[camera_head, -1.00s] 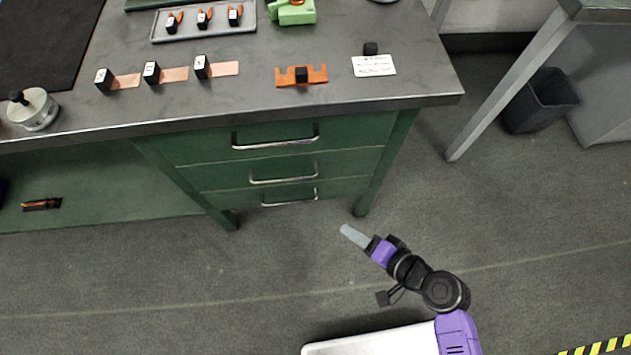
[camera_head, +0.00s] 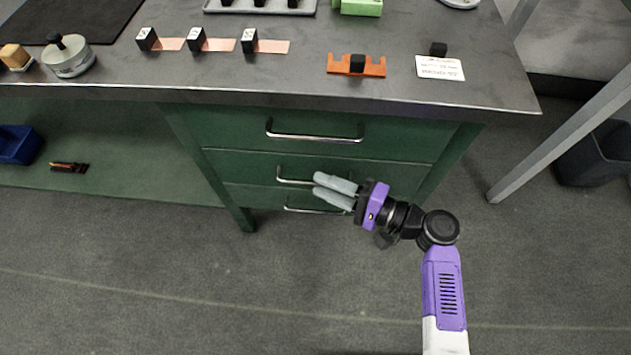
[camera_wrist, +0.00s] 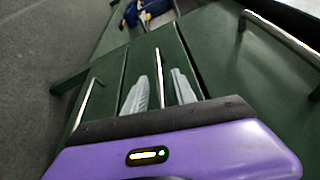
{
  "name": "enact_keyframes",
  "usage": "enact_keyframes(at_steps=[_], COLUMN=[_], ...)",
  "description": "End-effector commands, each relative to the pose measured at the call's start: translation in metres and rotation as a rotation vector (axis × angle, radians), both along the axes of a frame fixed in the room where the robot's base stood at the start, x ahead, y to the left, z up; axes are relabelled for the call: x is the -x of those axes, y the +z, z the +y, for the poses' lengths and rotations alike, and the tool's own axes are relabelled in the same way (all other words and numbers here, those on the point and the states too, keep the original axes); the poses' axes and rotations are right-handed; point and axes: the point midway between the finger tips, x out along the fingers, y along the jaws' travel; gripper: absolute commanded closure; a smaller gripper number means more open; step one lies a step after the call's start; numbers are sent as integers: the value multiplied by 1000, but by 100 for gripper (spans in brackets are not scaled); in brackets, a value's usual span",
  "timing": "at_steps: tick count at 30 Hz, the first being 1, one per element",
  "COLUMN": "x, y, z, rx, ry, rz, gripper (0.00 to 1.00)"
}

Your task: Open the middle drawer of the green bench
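The green bench (camera_head: 185,125) has three stacked drawers, all flush with its front. The middle drawer (camera_head: 235,165) has a metal bar handle (camera_head: 290,181); my fingers hide its right part. My gripper (camera_head: 317,185), with pale grey fingers and a purple body, is open in front of this handle. In the wrist view the middle handle (camera_wrist: 160,70) runs between the two fingers of my gripper (camera_wrist: 157,82), with a gap on both sides. I cannot tell whether the fingertips reach past the bar.
The top drawer handle (camera_head: 315,138) is above my gripper and the bottom drawer handle (camera_head: 305,210) just below. The benchtop (camera_head: 300,85) holds small parts near its front edge. A grey table leg (camera_head: 560,140) and dark bin (camera_head: 597,155) stand right. The floor in front is clear.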

Motion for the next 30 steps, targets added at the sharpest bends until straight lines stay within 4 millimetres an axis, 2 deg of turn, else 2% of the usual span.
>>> enact_keyframes(at_steps=[1,6,16,17,21,30], x=[-2,-9,-11,-11,-11,-11], y=[-2,-2,-2,-2,-2,-3], z=[8,21,25,25,24,24], rx=[1,0,1,1,1,1], ry=[3,1,-1,-1,-1,-1], rz=[-1,-1,0,0,0,0], gripper=[68,68,68,71,99,100])
